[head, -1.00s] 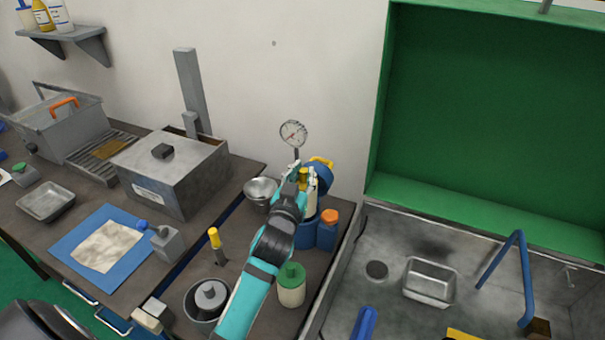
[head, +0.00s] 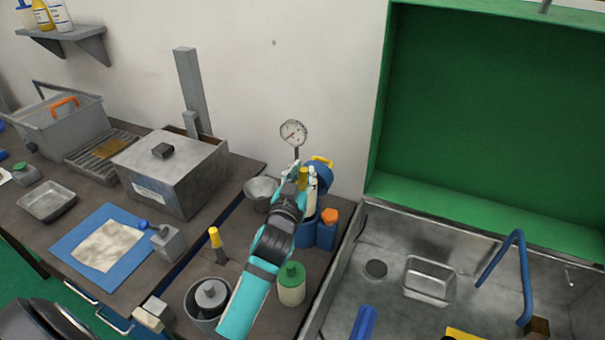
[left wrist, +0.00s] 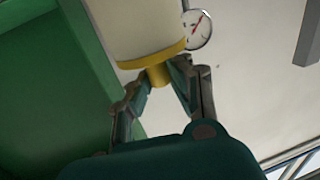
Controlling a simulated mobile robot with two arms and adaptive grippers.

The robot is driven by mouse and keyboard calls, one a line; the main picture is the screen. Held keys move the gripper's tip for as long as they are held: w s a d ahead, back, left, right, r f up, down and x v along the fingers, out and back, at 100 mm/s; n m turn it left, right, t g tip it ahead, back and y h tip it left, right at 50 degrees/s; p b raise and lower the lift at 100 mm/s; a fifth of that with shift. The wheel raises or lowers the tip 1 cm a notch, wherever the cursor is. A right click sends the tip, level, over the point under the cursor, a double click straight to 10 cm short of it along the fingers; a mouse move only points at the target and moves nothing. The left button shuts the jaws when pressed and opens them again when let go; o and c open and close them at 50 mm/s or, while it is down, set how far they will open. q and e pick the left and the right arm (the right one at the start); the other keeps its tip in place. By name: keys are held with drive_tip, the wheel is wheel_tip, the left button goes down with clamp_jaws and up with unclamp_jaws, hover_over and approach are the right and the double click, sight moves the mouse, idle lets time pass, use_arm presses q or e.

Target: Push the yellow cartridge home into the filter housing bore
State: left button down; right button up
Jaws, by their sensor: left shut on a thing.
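The yellow cartridge has a cream body (head: 312,199) and a yellow end (head: 303,176). In the left wrist view its cream body (left wrist: 135,28) has a yellow rim and a yellow knob (left wrist: 158,75). My left gripper (head: 304,171) is shut on this knob; its fingertips (left wrist: 157,73) lie on both sides of it. The blue filter housing (head: 309,236) stands below and behind my left arm, which partly covers it. The bore is hidden, so I cannot tell how deep the cartridge sits. My right gripper is not in view.
A green-capped jar (head: 291,283) stands in front, beside my left arm. A sink (head: 390,245) lies to the right.

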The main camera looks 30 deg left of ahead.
sight(302, 188)
use_arm(q)
drive_tip(key=shift+f+b, duration=0.35)
drive_tip(key=shift+f, duration=0.15)
idle(0.4)
drive_tip(key=shift+f+b, duration=1.25)
drive_tip(key=shift+f, duration=0.4)
drive_tip(key=shift+f+b, duration=1.3)
drive_tip(key=shift+f, duration=0.7)
